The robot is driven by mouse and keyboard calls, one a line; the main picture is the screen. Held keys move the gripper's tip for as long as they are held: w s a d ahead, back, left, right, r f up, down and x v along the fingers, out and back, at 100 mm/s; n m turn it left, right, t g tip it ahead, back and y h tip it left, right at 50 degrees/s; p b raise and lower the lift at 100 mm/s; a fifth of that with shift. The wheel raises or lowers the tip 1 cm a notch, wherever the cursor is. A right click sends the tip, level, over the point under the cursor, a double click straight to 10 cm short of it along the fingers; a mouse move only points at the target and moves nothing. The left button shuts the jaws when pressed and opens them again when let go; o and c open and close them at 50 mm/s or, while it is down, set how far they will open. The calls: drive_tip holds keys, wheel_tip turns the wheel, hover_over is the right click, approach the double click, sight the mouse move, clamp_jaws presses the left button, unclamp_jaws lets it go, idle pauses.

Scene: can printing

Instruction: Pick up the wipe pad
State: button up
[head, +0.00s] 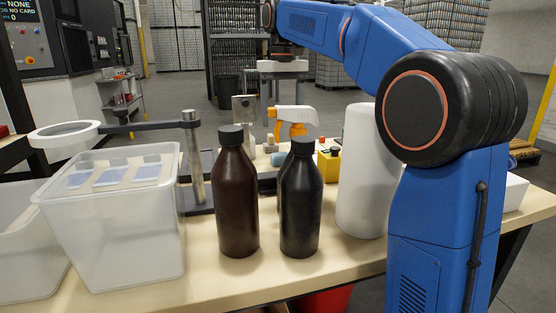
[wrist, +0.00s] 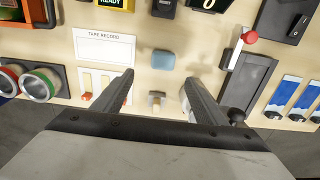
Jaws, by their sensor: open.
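The wipe pad appears to be the small rounded blue-grey block (wrist: 163,59) lying on the pale bench top in the wrist view. In the head view, a blue-grey piece (head: 279,159) shows partly between the two dark bottles and looks like the same pad. My gripper (wrist: 158,80) is open and empty. Its two fingers are spread to either side below the pad in the wrist picture, and the pad lies just beyond the fingertips, near the middle of the gap. A small beige-and-grey knob-like part (wrist: 156,101) shows between the fingers.
Brown (head: 237,200) and black (head: 300,205) bottles, a white roll (head: 362,175) and a clear bin (head: 115,225) stand along the bench's front. A tape record card (wrist: 104,48) lies left of the pad. A red-knobbed lever (wrist: 249,38) and a dark block (wrist: 243,82) are on the right.

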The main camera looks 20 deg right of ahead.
hover_over(280, 154)
drive_tip(key=f, duration=0.4)
drive_tip(key=d+f, duration=0.1)
drive_tip(key=f, duration=0.1)
drive_tip(key=shift+w+f, duration=0.2)
drive_tip(key=shift+w, duration=0.15)
drive_tip(key=shift+s+a+f, duration=0.1)
drive_tip(key=shift+a+f, duration=0.1)
drive_tip(key=shift+f, duration=1.1)
drive_tip(key=shift+s+a+f, duration=0.1)
drive_tip(key=shift+a+f, duration=0.1)
drive_tip(key=shift+f, duration=1.1)
drive_tip(key=c, duration=1.1)
